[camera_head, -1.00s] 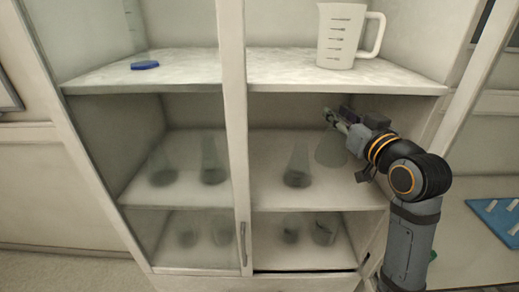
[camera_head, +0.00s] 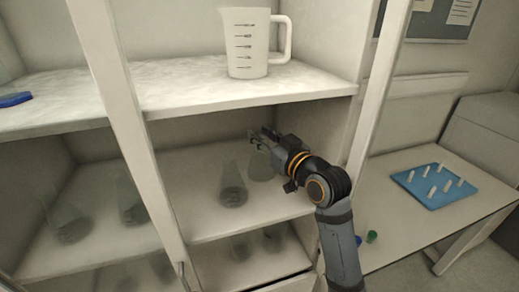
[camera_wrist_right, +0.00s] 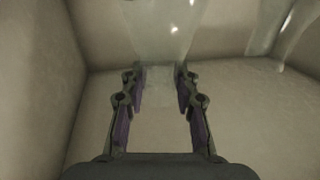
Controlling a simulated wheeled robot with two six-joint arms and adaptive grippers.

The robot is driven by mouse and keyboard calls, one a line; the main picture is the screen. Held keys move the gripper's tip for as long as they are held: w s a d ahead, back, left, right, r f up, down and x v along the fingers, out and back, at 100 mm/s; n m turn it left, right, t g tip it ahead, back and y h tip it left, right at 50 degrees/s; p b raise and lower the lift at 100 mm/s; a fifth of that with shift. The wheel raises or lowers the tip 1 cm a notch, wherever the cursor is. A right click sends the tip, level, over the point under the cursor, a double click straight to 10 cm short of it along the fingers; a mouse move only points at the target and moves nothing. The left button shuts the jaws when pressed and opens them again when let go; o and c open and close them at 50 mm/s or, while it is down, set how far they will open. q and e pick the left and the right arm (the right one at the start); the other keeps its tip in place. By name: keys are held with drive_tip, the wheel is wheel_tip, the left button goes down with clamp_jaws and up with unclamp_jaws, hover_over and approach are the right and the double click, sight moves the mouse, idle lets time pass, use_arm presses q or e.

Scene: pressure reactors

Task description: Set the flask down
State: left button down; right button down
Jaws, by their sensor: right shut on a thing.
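A clear glass flask (camera_head: 262,168) is in the right part of the cabinet's middle shelf, below and behind my right gripper (camera_head: 261,141). My right gripper is shut on it. In the right wrist view the flask (camera_wrist_right: 160,35) shows at the top, between the fingertips of the gripper (camera_wrist_right: 160,82). The flask looks upright. I cannot tell whether its base touches the middle shelf (camera_head: 215,215). My left gripper is not in view.
Another flask (camera_head: 232,186) stands close to the left of the held one. A white measuring jug (camera_head: 247,45) stands on the shelf above. Cabinet posts (camera_head: 128,110) flank the opening. A blue rack (camera_head: 434,186) lies on a bench to the right.

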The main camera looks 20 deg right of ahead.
sight(262, 153)
drive_tip(key=shift+f, duration=2.15)
drive_tip(key=c, duration=1)
unclamp_jaws()
drive_tip(key=shift+p, duration=0.3)
